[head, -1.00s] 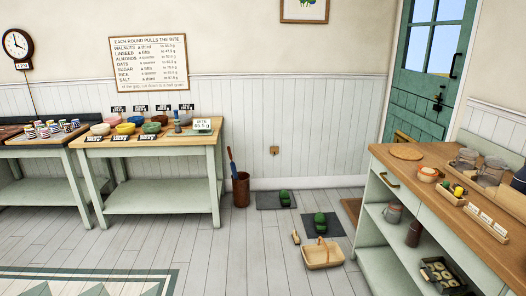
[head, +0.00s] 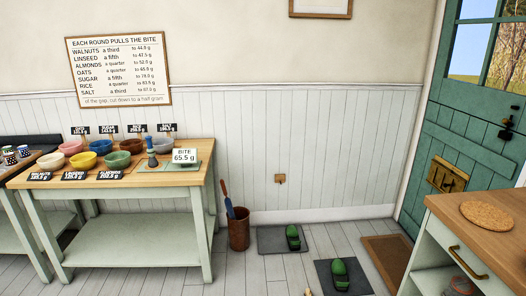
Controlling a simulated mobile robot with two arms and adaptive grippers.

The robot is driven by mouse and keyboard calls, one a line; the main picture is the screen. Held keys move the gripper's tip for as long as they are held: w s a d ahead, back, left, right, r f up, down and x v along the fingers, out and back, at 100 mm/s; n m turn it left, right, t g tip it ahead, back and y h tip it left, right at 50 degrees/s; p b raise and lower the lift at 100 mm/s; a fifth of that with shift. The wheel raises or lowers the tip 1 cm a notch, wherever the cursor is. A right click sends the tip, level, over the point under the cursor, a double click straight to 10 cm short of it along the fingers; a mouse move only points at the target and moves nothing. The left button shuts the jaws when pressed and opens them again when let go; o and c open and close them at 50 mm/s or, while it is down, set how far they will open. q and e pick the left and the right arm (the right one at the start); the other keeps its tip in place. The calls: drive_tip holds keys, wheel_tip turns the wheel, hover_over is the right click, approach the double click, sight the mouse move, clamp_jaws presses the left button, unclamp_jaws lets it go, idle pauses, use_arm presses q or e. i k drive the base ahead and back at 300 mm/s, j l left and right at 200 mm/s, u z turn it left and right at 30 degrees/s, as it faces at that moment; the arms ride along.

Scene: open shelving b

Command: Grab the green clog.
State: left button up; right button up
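One green clog (head: 293,236) rests on a dark grey mat (head: 271,240) on the floor near the back wall. A second green clog (head: 340,274) rests on another dark mat (head: 356,287) nearer to me and to the right. Both clogs stand apart from other objects. Neither of my grippers shows in the head view.
A table with coloured bowls (head: 88,160) stands at left. A brown bin (head: 238,231) with a blue-handled tool stands left of the mats. A brown doormat (head: 388,258) lies by the green door (head: 455,150). A wood-topped counter (head: 450,212) stands at right.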

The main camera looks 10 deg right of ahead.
sight(338, 271)
drive_tip(key=i+u, duration=0.3)
drive_tip(key=i, duration=1.3)
drive_tip(key=i+z, duration=0.3)
drive_tip(key=z, duration=0.15)
drive_tip(key=i+z, duration=0.35)
drive_tip(key=z, duration=0.15)
drive_tip(key=i+j+z, duration=0.25)
drive_tip(key=z, duration=0.2)
